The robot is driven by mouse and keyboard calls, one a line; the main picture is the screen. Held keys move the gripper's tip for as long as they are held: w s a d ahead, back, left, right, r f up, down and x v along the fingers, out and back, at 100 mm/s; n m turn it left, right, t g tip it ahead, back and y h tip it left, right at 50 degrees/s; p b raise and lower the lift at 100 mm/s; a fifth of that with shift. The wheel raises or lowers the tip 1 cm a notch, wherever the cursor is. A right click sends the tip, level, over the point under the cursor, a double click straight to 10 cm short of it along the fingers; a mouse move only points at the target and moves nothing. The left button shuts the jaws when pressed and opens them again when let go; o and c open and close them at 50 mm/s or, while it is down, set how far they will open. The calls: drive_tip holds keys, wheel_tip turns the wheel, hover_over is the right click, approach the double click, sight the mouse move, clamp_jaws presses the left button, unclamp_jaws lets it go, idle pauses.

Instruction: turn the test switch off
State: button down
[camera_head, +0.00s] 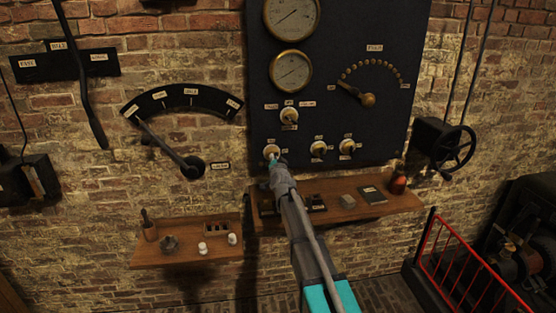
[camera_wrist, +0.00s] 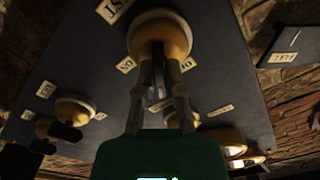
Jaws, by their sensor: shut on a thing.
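The test switch (camera_head: 271,151) is a round brass and cream knob at the lower left of the dark panel (camera_head: 340,110). In the wrist view the switch (camera_wrist: 160,33) fills the top middle, with a dark lever at its centre. My gripper (camera_head: 276,161) reaches up to the switch from below. In the wrist view the fingertips (camera_wrist: 160,62) are shut on the switch's lever. The fingers hide part of the lever.
Two similar switches (camera_head: 318,149) (camera_head: 347,147) sit to the right, and another (camera_head: 289,115) above. A wooden shelf (camera_head: 335,213) with small items runs below the panel. A large lever (camera_head: 170,150) is at left, a handwheel (camera_head: 453,149) at right.

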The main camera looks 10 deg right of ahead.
drive_tip(key=n, duration=0.4)
drive_tip(key=shift+a+n, duration=0.3)
drive_tip(key=shift+a, duration=0.05)
drive_tip(key=shift+s+n, duration=0.1)
drive_tip(key=shift+n, duration=1.3)
drive_tip(key=shift+f, duration=0.1)
drive_tip(key=shift+d, duration=0.1)
drive_tip(key=c, duration=0.7)
unclamp_jaws()
drive_tip(key=shift+c, duration=0.2)
drive_tip(key=shift+s, duration=0.1)
drive_tip(key=s, duration=1.1)
drive_tip(key=shift+s, duration=0.4)
